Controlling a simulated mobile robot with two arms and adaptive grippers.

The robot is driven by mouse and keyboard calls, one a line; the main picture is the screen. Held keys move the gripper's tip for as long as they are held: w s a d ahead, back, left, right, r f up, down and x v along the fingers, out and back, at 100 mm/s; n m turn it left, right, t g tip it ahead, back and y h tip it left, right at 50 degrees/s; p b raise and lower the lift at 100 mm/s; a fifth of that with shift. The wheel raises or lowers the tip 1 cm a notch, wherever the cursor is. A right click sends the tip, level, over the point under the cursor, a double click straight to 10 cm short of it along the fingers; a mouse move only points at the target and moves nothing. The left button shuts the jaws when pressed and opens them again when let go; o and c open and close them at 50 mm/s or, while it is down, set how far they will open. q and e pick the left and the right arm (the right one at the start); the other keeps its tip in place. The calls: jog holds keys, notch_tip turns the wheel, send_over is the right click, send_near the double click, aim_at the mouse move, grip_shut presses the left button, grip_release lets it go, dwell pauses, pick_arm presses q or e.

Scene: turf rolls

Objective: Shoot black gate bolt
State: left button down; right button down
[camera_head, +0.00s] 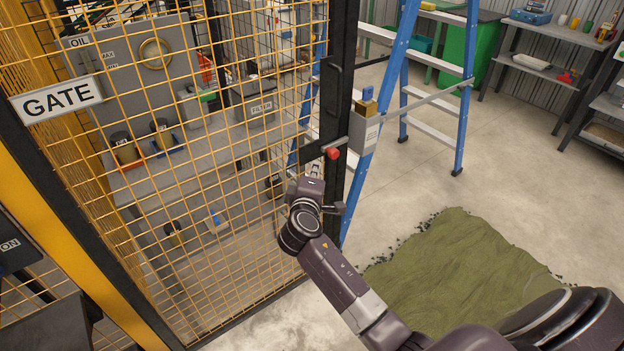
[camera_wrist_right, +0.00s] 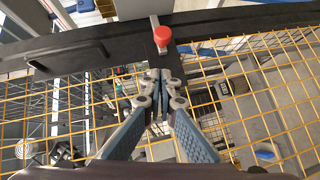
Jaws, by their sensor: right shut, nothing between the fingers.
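The black gate frame post (camera_head: 338,80) carries a bolt with a round red knob (camera_head: 332,153) and a thin grey bar. The bar runs toward a grey latch box (camera_head: 364,132) at the right of the post; I cannot tell whether its end is inside. The red knob also shows in the right wrist view (camera_wrist_right: 162,35), with the bar beyond it. My right gripper (camera_head: 309,186) is shut and empty, just below the knob in the head view. Its fingertips (camera_wrist_right: 160,74) point toward the knob and appear apart from it. My left gripper is out of view.
Yellow mesh (camera_head: 230,200) with a GATE sign (camera_head: 57,98) fills the left side. A workbench (camera_head: 190,160) stands behind it. A blue stepladder (camera_head: 392,80) stands right of the post. Turf (camera_head: 460,270) lies on the floor at lower right.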

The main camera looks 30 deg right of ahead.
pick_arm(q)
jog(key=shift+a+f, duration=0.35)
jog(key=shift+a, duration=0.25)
pick_arm(e)
jog(key=shift+v, duration=2.25)
jog(key=shift+w+a, duration=0.1)
jog(key=shift+a, duration=0.05)
